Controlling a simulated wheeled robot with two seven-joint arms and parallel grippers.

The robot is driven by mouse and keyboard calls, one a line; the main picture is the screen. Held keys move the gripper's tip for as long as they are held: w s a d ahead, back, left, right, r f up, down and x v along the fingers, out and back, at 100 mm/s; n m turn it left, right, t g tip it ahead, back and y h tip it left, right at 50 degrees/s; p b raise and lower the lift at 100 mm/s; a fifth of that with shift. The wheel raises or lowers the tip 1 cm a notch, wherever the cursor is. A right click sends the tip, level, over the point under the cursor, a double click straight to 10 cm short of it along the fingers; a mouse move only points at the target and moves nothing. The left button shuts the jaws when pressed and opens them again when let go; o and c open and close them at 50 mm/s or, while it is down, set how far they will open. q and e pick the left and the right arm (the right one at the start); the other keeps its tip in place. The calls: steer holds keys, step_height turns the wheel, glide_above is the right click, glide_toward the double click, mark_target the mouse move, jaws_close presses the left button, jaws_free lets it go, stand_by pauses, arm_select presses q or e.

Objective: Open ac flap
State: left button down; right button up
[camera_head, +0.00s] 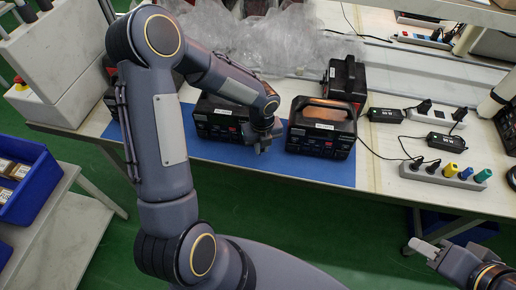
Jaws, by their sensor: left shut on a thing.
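A black power station (217,117) with a pale label stands on the blue mat (190,150), partly hidden behind my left arm. My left gripper (261,142) is at the right end of its front face, shut on a small part there. That part, taken to be the ac flap, is hidden by the fingers, so its angle cannot be told. A second black power station (321,130) with a brown-edged handle stands to the right, apart from the gripper. My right gripper (422,247) is off the table's front edge at the lower right, away from both; its finger gap is unclear.
Another black unit (346,78) stands behind the second station. A power strip (444,175) with coloured plugs, black adapters (386,115) and cables lie on the right. Clear plastic wrap (270,40) covers the back. A blue bin (28,182) stands at the left.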

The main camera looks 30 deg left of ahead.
arm_select(q)
steer(key=shift+w+d+n+b, duration=0.15)
steer(key=shift+w+n+b, duration=0.2)
steer(key=shift+n, duration=0.5)
steer(key=shift+w+d+n+b, duration=0.2)
steer(key=shift+w+n, duration=0.1)
steer(key=shift+n, duration=0.55)
steer(key=c, duration=1.5)
jaws_free()
step_height(320, 180, up, 8)
steer(key=shift+f, duration=0.1)
